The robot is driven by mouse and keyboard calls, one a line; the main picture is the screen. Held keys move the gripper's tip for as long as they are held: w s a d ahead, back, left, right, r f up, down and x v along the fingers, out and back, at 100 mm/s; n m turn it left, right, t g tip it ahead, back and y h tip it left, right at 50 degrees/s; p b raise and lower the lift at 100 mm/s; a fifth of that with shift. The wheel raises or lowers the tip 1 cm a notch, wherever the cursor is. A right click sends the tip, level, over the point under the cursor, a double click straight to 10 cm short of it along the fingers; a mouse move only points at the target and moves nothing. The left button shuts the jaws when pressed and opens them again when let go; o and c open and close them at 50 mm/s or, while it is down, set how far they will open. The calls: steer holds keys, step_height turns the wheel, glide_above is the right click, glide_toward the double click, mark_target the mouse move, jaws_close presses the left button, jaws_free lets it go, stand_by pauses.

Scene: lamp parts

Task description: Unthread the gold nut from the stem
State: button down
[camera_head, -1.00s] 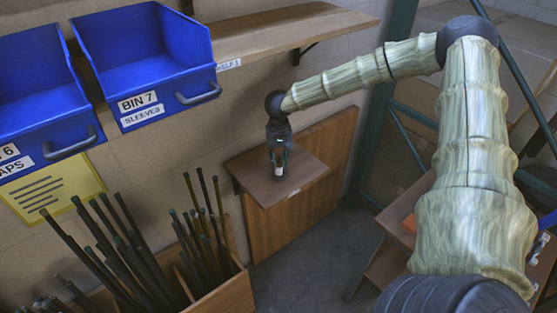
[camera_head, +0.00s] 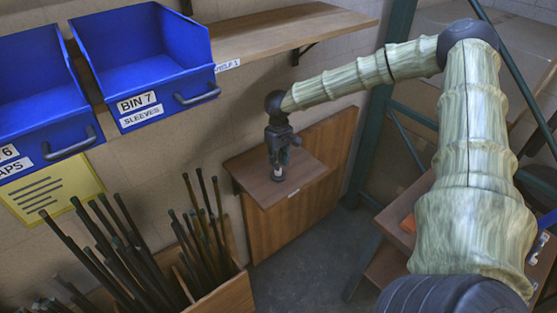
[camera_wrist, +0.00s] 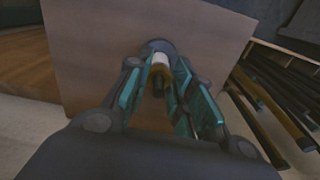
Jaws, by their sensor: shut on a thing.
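A small wooden shelf (camera_head: 255,180) bears the upright stem (camera_head: 278,173), which shows as a short pale piece under my gripper. In the wrist view the stem (camera_wrist: 160,58) is white and rises from a dark round base (camera_wrist: 157,46) on the board. The gold nut (camera_wrist: 159,69) is a small gold band on it, with a dark tip (camera_wrist: 157,84) nearer the camera. My gripper (camera_head: 279,160) points down over the stem, with its teal-padded fingers (camera_wrist: 157,66) on both sides of the nut. It is shut on the nut. The head view hides the nut behind the fingers.
Blue bins (camera_head: 150,65) hang on the wall at upper left, beside a higher wooden shelf (camera_head: 290,28). A wooden crate (camera_head: 225,297) of dark rods stands at lower left, close to the small shelf. A green metal frame (camera_head: 385,100) stands to the right.

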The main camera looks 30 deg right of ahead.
steer(key=n, duration=0.5)
steer(key=shift+w+d, duration=0.1)
steer(key=c, duration=1.4)
jaws_free()
steer(key=shift+o, duration=0.2)
steer(key=m, duration=0.6)
steer(key=shift+m, duration=0.4)
jaws_close()
